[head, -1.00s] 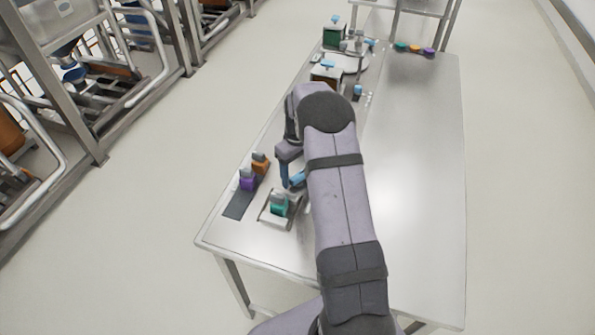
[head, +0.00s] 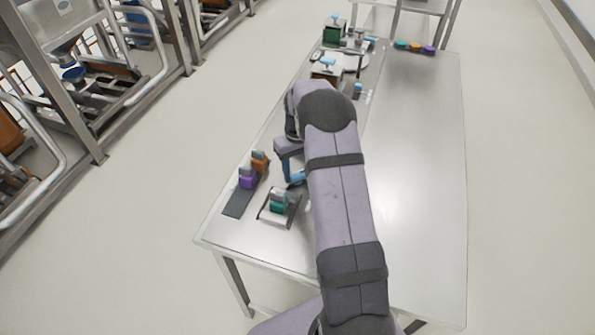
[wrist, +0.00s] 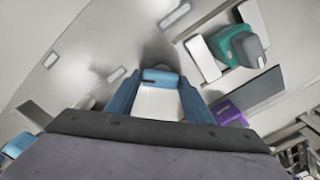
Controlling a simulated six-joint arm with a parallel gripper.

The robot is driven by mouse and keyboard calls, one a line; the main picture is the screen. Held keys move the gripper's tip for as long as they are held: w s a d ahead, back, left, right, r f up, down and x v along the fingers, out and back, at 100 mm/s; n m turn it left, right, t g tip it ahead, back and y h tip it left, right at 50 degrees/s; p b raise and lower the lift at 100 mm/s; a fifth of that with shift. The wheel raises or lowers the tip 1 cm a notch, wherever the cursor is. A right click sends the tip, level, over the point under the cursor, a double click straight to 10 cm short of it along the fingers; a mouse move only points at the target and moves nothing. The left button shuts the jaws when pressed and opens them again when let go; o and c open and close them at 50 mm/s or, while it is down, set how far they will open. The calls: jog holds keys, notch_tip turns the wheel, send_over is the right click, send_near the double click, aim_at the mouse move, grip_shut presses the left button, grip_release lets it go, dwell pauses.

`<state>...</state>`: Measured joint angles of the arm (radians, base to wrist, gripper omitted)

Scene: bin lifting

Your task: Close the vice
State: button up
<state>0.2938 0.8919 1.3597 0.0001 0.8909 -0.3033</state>
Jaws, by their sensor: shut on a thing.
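The vice (head: 268,215) appears as a pale fixture near the front left of the table. A teal block with a grey top (head: 279,200) stands in it. In the wrist view the teal block (wrist: 236,45) is at upper right, beside a white bar of the vice (wrist: 203,58). My gripper (wrist: 158,88) has its blue fingers on either side of a blue handle-like piece (wrist: 162,76) and is shut on it. In the head view my gripper (head: 292,177) is just behind and right of the vice, partly hidden by my arm.
A purple block (head: 247,179) and an orange block (head: 260,162) stand on a dark strip (head: 239,203) left of the vice. Fixtures with blue handles (head: 327,66) stand at the far end. The table's right side is clear apart from small coloured pieces (head: 414,47) at the back.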

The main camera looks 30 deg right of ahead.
jog(key=m+b, duration=0.1)
jog(key=m, duration=0.4)
jog(key=shift+m, duration=0.3)
jog(key=m, duration=0.5)
jog(key=shift+s+m+b, duration=0.1)
jog(key=shift+m+b, duration=0.2)
jog(key=shift+b, duration=0.05)
jog(key=m, duration=0.5)
jog(key=shift+a+r+m+b, duration=0.1)
jog(key=shift+m+b, duration=0.2)
jog(key=shift+m, duration=2.2)
jog(key=o, duration=1.1)
jog(key=shift+s, duration=0.1)
jog(key=shift+c, duration=0.2)
